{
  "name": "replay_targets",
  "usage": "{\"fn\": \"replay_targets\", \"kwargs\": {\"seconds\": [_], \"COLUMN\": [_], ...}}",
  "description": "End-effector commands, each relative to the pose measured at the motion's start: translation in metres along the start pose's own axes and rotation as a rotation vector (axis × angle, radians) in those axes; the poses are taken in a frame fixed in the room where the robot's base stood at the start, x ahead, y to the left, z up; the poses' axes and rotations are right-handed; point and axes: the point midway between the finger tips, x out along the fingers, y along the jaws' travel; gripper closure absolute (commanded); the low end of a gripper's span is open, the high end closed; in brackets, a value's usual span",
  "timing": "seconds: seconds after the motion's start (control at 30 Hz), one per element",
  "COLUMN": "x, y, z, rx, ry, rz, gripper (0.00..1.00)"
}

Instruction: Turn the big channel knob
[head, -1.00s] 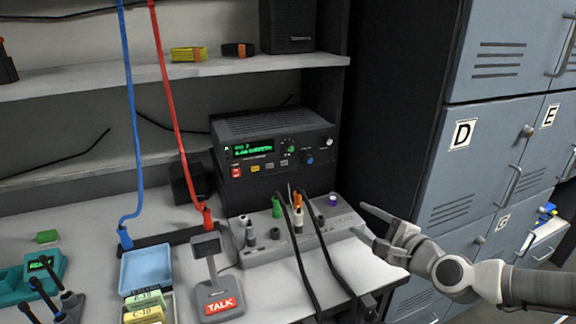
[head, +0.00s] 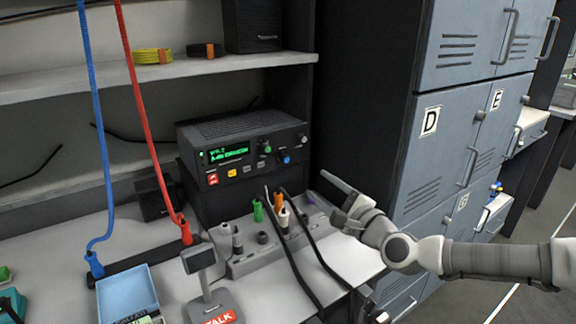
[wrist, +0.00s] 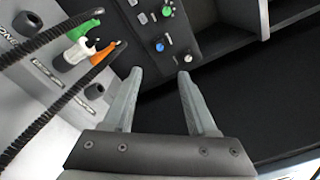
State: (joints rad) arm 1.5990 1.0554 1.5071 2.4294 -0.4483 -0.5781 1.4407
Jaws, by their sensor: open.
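The black radio (head: 245,150) sits at the back of the counter with a lit green display. Its front has a green knob (head: 266,148), a blue knob (head: 285,159) and a white knob (head: 301,137). The wrist view also shows the green knob (wrist: 167,11) and the blue knob (wrist: 160,47) beyond the fingers. I cannot tell for certain which is the channel knob. My gripper (head: 326,192) is open and empty, to the right of and in front of the radio, apart from it. In the wrist view, my gripper (wrist: 160,74) points towards the radio's knob side.
A grey panel (head: 240,265) with plugs and black cables stands in front of the radio. A TALK desk microphone (head: 212,305) and a blue tray (head: 128,292) are nearer. Blue-grey lockers (head: 425,165) stand to the right. A shelf (head: 160,75) runs above the counter.

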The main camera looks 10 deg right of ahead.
Motion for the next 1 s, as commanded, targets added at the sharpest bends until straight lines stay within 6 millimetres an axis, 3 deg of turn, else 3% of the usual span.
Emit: {"fn": "replay_targets", "kwargs": {"seconds": [0.7,1.0], "x": [0.118,0.144], "y": [0.002,0.001], "z": [0.000,0.000], "rx": [-0.002,0.000], "ry": [-0.002,-0.001], "rz": [0.001,0.001], "gripper": [0.42,0.42]}}
